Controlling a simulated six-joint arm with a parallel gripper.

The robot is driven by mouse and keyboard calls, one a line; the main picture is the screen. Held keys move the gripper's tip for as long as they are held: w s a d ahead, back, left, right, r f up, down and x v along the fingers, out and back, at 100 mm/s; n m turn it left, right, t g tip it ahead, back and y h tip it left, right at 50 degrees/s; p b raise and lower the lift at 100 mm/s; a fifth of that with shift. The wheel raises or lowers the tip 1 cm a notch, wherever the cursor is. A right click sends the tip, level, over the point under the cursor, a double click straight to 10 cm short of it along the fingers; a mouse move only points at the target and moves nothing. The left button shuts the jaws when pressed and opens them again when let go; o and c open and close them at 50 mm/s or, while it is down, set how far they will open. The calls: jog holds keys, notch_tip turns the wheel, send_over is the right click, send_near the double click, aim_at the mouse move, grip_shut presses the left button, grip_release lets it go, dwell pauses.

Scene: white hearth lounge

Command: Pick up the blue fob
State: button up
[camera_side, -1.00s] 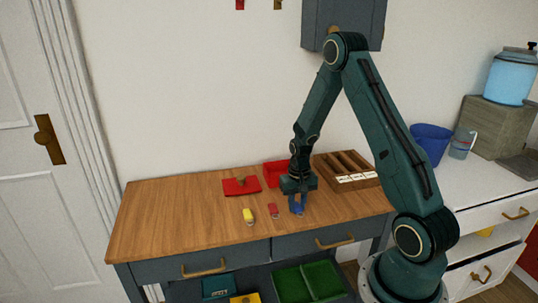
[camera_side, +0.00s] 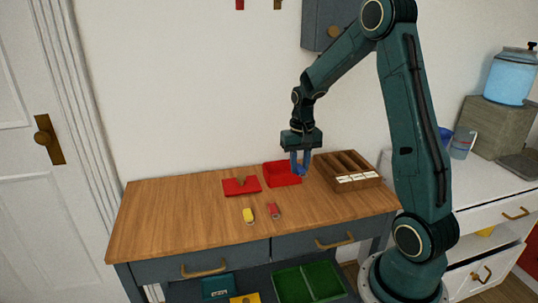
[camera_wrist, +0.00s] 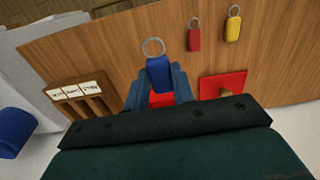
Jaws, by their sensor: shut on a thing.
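The blue fob (camera_wrist: 159,75) is between the fingers of my gripper (camera_wrist: 160,88) in the wrist view, with its metal ring sticking out past the fingertips. In the side view my gripper (camera_side: 300,167) is shut on the blue fob (camera_side: 300,170) and holds it above the wooden tabletop, in front of the red tray. A red fob (camera_side: 273,211) and a yellow fob (camera_side: 248,215) lie side by side near the table's front edge. They also show in the wrist view, the red fob (camera_wrist: 194,39) and the yellow fob (camera_wrist: 232,28).
A red tray (camera_side: 270,180) stands behind my gripper, beside a flat red piece (camera_side: 241,186) with a small brown part. A wooden compartment box (camera_side: 362,183) with white labels stands at the right. The tabletop's left side (camera_side: 165,212) is clear.

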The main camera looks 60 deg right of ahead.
aim_at(299, 167)
jog(key=shift+r, duration=2.6)
